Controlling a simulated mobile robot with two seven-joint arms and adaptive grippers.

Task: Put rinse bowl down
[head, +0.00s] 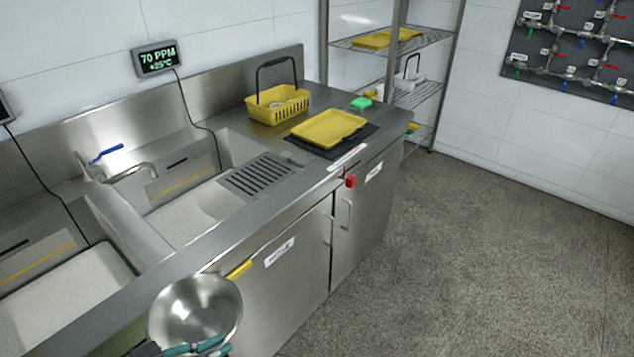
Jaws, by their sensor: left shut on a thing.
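The rinse bowl (195,302) is a shiny round steel bowl at the bottom left of the head view. It shows in front of the sink counter's front edge, with its open side towards the camera. My left gripper (196,347), with teal fingers, is shut on the bowl's near rim. The rest of this gripper is cut off by the lower picture edge. My right gripper is not in view.
The steel counter (225,222) has two sink basins, a blue-handled tap (130,172) and a ribbed drain area (262,177). Floor at right is clear.

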